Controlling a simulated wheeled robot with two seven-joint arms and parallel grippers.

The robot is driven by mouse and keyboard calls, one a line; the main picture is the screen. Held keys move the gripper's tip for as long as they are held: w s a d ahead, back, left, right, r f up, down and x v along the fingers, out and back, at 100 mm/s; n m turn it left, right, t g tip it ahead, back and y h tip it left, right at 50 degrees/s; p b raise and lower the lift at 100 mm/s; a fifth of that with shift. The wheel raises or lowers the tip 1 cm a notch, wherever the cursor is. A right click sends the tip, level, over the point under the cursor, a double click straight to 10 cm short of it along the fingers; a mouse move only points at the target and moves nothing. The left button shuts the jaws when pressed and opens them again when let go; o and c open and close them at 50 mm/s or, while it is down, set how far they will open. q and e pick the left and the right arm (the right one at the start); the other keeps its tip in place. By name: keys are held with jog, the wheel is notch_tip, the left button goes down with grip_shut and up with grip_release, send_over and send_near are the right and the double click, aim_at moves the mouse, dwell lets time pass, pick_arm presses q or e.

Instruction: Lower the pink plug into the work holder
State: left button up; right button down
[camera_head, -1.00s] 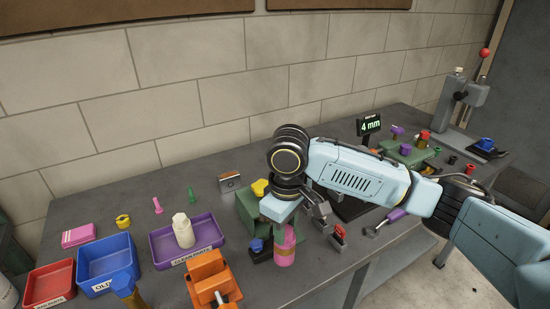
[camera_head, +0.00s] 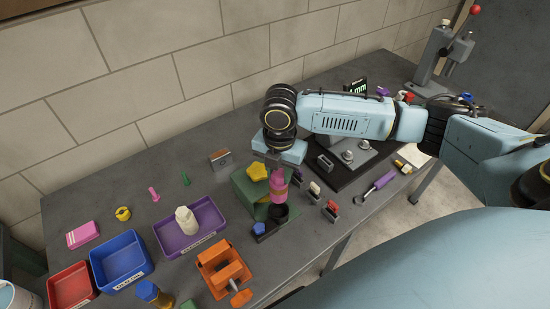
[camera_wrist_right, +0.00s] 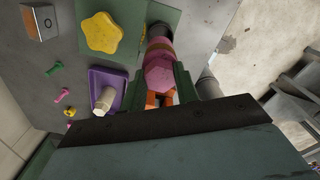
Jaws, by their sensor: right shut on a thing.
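The pink plug (camera_head: 279,190) is held upright by my right gripper (camera_head: 278,170), near the front right of a green block. A black round holder (camera_head: 281,212), which seems to be the work holder, stands just below the plug. In the right wrist view a dark round part (camera_wrist_right: 160,33) lies at the plug's far end; whether they touch I cannot tell. My left gripper is not in view.
A green block with a yellow star knob (camera_head: 257,173) stands close behind the plug. A blue-topped piece (camera_head: 259,229) is beside the holder. The orange vise (camera_head: 222,268), purple tray (camera_head: 165,237) and blue bin (camera_head: 122,282) are to the left. Small slotted pieces (camera_head: 331,210) stand right.

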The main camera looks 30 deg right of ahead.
aim_at(279, 185)
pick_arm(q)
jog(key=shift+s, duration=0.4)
pick_arm(e)
jog(key=shift+d, duration=0.1)
